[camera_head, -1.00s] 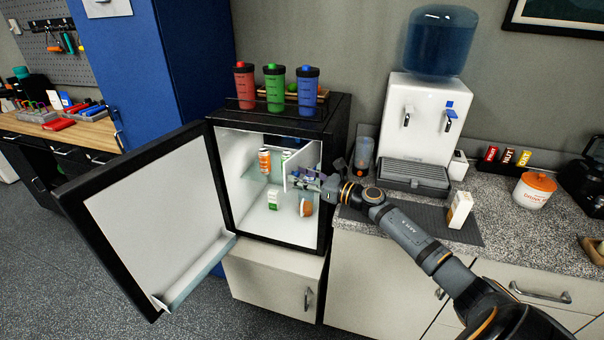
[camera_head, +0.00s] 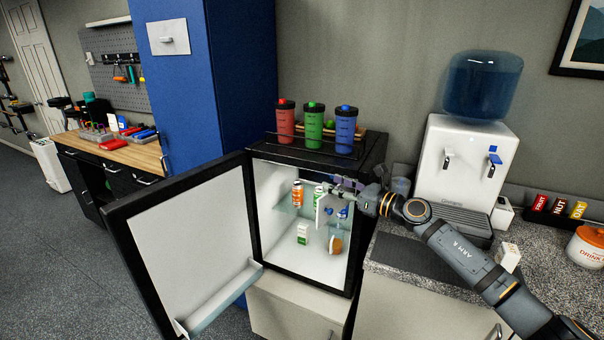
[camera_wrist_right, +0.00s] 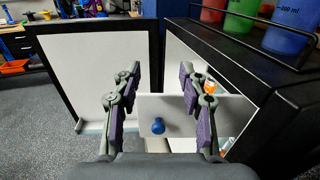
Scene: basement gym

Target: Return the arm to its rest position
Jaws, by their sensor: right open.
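My right gripper (camera_head: 347,184) is open and empty at the upper right of the mini fridge's opening. In the right wrist view its two fingers (camera_wrist_right: 157,95) are spread wide, with nothing between them. The panel also shows inside the fridge in the head view (camera_head: 321,212). My right arm comes in from the lower right, above the counter. I cannot tell whether the fingers touch the panel. My left gripper is out of view.
The fridge door (camera_head: 190,250) stands wide open to the left. Inside are an orange can (camera_head: 297,194), a small carton (camera_head: 303,234) and a brown round item (camera_head: 336,245). Shaker bottles (camera_head: 314,127) stand on top. A water dispenser (camera_head: 466,165) and white carton (camera_head: 508,257) occupy the counter.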

